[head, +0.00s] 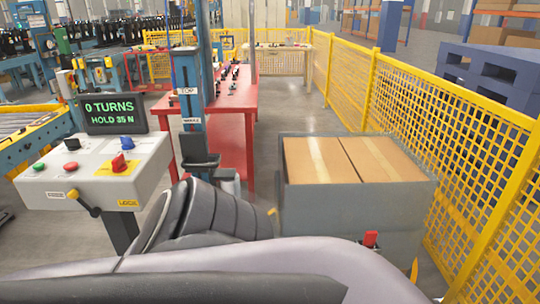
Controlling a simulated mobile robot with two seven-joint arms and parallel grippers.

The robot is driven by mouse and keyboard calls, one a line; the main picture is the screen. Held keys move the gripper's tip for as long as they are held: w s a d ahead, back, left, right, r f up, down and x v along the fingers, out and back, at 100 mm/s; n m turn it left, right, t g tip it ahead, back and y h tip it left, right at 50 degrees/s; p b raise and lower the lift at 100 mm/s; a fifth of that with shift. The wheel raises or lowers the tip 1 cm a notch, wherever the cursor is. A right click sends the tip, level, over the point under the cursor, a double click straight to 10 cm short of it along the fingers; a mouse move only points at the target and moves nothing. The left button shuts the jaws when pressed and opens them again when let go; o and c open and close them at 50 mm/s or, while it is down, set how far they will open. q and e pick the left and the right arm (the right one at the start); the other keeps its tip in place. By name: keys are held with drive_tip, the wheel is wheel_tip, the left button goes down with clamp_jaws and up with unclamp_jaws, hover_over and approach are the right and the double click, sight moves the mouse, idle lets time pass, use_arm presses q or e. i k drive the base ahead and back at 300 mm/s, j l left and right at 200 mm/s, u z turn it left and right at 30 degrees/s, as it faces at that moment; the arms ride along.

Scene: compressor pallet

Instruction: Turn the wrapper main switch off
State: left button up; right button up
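The wrapper control box (90,180) stands at the left on a dark post. A red rotary switch (119,162) sits on a yellow plate at the right of its sloped top; I take it for the main switch. Its exact knob position is too small to read. A display (114,114) above the box is lit and reads "0 TURNS" and "HOLD 35 N" in green. Neither gripper can be made out. A dark ribbed part, likely my own arm, fills the lower middle, right of the box, and nothing touches the switch.
A blue mast (188,90) stands behind. A grey bin (355,208) with cartons is right, by a yellow mesh fence (440,120).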

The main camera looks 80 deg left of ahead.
sight(118, 164)
drive_tip(key=u, duration=3.65)
